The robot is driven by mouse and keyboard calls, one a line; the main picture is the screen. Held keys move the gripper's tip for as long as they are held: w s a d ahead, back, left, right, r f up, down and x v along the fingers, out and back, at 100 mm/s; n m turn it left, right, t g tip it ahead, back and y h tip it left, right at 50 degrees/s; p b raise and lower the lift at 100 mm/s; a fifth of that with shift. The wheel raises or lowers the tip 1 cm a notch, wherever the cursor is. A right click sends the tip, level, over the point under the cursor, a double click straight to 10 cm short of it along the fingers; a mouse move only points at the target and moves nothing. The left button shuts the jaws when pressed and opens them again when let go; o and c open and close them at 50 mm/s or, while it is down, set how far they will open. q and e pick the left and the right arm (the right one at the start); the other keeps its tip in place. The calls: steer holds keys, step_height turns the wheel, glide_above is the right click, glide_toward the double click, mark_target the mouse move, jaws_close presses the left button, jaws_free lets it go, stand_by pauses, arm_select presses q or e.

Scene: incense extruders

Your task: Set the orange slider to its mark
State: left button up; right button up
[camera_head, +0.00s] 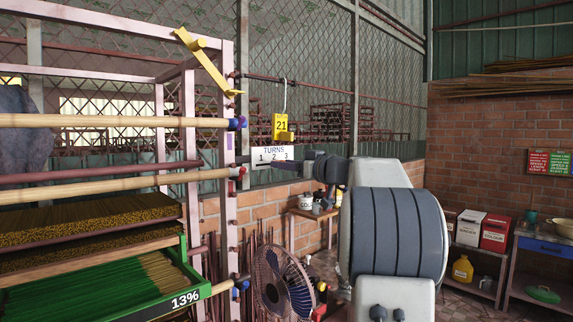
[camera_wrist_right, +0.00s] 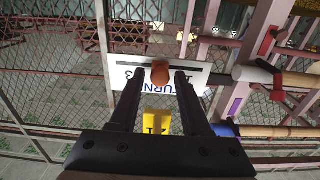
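The orange slider (camera_wrist_right: 160,72) shows as a small knob on the white TURNS sign (camera_wrist_right: 112,85), which appears upside down in the right wrist view. It sits about mid-sign; the 3 is to its left, and no digit is readable right behind it. My right gripper (camera_wrist_right: 161,76) has one finger on each side of the knob, with narrow gaps seeming to show. In the head view the sign (camera_head: 272,154) reads 1, 2, 3, and my right gripper (camera_head: 312,166) is at its right end; the slider cannot be made out there. My left gripper is out of view.
A yellow tag marked 21 (camera_head: 281,125) hangs just above the sign. A pink rack (camera_head: 228,190) with bamboo poles and a yellow lever (camera_head: 208,62) stands left. A green tray (camera_head: 197,285) marked 13% and a fan (camera_head: 283,283) are lower down.

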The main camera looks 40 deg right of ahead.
jaws_close()
stand_by(1.2)
